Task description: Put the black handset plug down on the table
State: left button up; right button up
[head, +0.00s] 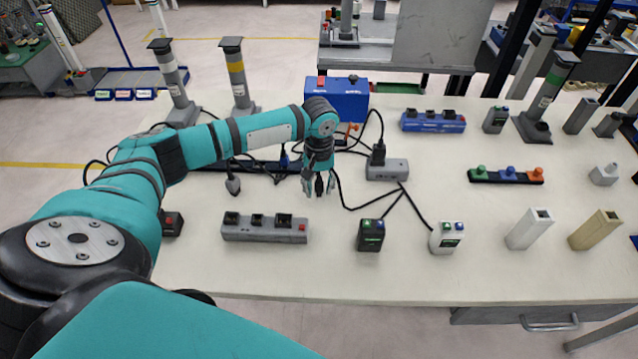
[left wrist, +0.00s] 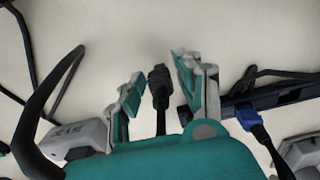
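My left gripper (head: 319,186) hangs over the middle of the white table (head: 400,275), pointing down. Its fingers are spread. The black handset plug (head: 319,187) shows between the fingertips. In the left wrist view the plug (left wrist: 160,80) lies between the two fingers of the gripper (left wrist: 158,70), with a visible gap on each side, and its dark cable runs back towards the palm. Whether the plug rests on the table is hard to tell; its lower end is partly hidden by the fingers. My right gripper is in neither view.
A grey power strip (head: 265,230) lies in front left of the gripper. A black device (head: 371,235) and a white device (head: 447,237) stand front right. A grey box (head: 387,169) with black cables is right, and a blue box (head: 337,98) behind.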

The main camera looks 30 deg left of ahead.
pick_arm(q)
jog(key=shift+o, duration=0.5)
jog(key=shift+r, duration=0.1)
notch_tip(320, 180, up, 12)
jog(key=shift+r+b, duration=0.1)
jog(key=shift+b, duration=0.4)
